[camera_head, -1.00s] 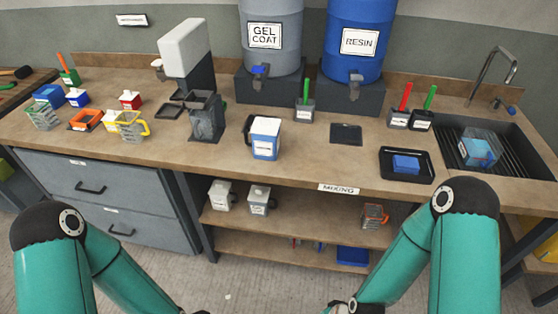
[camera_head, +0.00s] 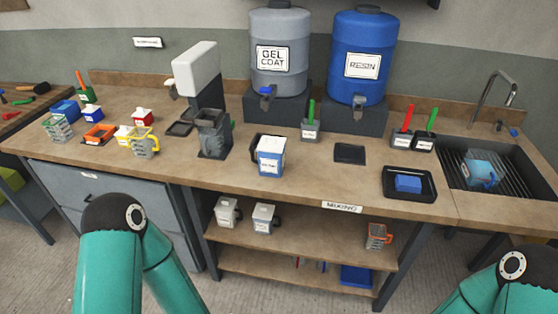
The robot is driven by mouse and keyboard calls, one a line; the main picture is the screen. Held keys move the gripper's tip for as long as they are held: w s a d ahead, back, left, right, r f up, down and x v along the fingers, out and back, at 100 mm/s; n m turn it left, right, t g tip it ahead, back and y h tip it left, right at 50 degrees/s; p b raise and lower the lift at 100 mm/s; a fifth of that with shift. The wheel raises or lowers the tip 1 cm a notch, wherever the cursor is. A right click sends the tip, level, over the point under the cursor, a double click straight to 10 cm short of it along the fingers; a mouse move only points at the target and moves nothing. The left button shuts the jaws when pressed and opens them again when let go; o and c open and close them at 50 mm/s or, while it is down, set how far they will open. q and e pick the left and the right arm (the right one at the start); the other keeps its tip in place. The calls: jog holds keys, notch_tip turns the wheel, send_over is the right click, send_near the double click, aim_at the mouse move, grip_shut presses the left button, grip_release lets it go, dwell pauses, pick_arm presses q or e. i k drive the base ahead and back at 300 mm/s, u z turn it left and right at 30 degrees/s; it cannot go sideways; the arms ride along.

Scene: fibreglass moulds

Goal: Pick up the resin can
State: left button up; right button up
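A blue-and-white can (camera_head: 270,157) with a dark handle on its left and a small white label stands upright near the front edge of the bench, left of centre. Its label is too small to read. A big blue drum (camera_head: 362,62) labelled RESIN stands on a dark stand at the back, with a tap low on its front. Neither gripper is in view. Only the upper parts of my two teal arms show at the bottom left and bottom right, apart from the can.
A grey GEL COAT drum (camera_head: 280,55) stands beside the blue one. A dispenser (camera_head: 197,72) is left of the can. A black tray (camera_head: 424,187) with a blue block and a sink (camera_head: 497,178) are to the right. Shelves (camera_head: 290,237) hold cups below.

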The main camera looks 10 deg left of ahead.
aim_at(270, 164)
jog(key=i, duration=1)
